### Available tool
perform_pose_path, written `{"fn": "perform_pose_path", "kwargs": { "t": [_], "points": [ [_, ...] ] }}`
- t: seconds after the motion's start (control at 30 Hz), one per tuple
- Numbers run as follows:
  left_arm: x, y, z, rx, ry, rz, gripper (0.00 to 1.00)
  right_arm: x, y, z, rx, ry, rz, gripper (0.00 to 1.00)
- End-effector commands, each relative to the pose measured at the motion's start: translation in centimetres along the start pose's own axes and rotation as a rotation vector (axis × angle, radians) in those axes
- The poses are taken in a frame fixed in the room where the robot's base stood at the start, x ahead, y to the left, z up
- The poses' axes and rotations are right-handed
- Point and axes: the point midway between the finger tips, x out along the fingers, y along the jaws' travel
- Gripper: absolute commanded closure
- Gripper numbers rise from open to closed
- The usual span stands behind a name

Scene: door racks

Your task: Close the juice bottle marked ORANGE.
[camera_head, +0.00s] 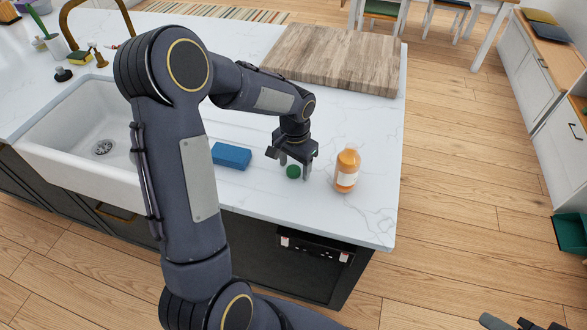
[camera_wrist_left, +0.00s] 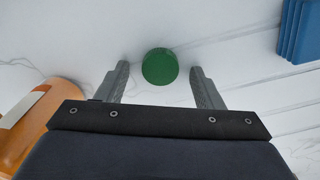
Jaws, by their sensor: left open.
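An orange juice bottle (camera_head: 347,170) with a pale label stands upright on the white counter; its label text is too small to read. Its neck shows no green cap on it. A green cap (camera_head: 293,172) lies on the counter to the left of the bottle. My left gripper (camera_head: 294,171) points down over the cap, fingers apart. In the left wrist view the green cap (camera_wrist_left: 160,66) sits between and just beyond the two open fingertips (camera_wrist_left: 160,72), and the orange bottle (camera_wrist_left: 45,112) is at the left edge. My right gripper (camera_head: 522,323) shows only partly at the bottom right.
A blue sponge-like block (camera_head: 231,155) lies left of the cap and also shows in the left wrist view (camera_wrist_left: 300,30). A white sink (camera_head: 80,135) is at the left. A wooden board (camera_head: 335,58) lies at the back. The counter right of the bottle is clear up to its edge.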

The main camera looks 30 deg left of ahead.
Motion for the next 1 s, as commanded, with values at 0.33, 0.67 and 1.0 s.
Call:
{"fn": "perform_pose_path", "kwargs": {
  "t": [0.33, 0.67, 1.0],
  "points": [
    [0.02, -0.03, 0.0, -0.001, 0.0, 0.0, 0.45, 0.03, 0.01, 0.02, 0.0, 0.0, 0.0, 0.64],
    [0.0, -0.03, 0.0, -0.001, 0.001, 0.0, 0.86, 0.02, 0.01, 0.02, 0.0, 0.0, 0.0, 0.64],
    [-0.17, -0.03, -0.02, -0.001, 0.001, -0.001, 0.87, 0.04, 0.02, 0.03, 0.0, 0.0, 0.0, 0.64]
  ]
}}
